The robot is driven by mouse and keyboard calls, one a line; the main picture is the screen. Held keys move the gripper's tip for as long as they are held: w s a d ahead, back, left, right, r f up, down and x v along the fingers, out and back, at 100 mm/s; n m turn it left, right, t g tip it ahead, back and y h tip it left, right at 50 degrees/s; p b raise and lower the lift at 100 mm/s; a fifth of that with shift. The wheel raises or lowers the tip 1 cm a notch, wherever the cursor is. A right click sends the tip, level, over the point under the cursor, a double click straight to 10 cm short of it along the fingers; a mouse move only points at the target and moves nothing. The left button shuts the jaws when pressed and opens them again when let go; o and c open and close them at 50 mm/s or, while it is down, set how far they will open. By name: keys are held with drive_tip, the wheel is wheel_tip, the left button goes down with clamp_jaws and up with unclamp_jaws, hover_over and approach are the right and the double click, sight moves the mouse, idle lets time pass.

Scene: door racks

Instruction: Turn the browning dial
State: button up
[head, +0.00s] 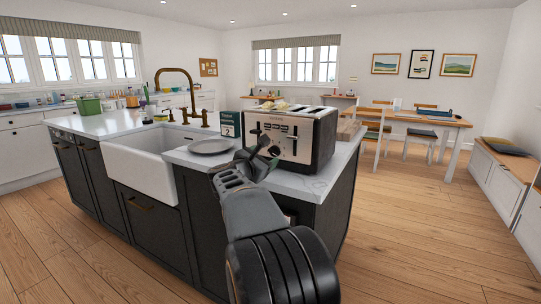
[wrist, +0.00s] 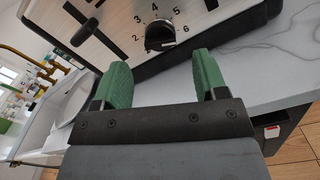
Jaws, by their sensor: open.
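The toaster (head: 318,136), with a pale front and dark sides, stands on the island's white worktop. In the wrist view its front panel (wrist: 205,14) fills the top and looks tilted. The black browning dial (wrist: 160,35) sits on that panel, ringed by printed numbers, with 2 to 6 readable. My gripper (wrist: 163,70) is open and empty, with green fingertips on either side of the dial's line and a little short of it. In the head view my gripper (head: 268,151) is in front of the toaster's lower left front, and I cannot make out the dial there.
A grey plate (head: 210,146) lies left of the toaster, and a dark green box (head: 230,124) stands behind it. The white sink (head: 150,160) and brass tap (head: 178,75) are further left. The worktop's front edge (head: 290,192) runs under my arm. The floor to the right is clear.

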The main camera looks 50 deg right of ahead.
sight(272, 153)
drive_tip(key=shift+x, duration=2.2)
drive_tip(key=c, duration=0.9)
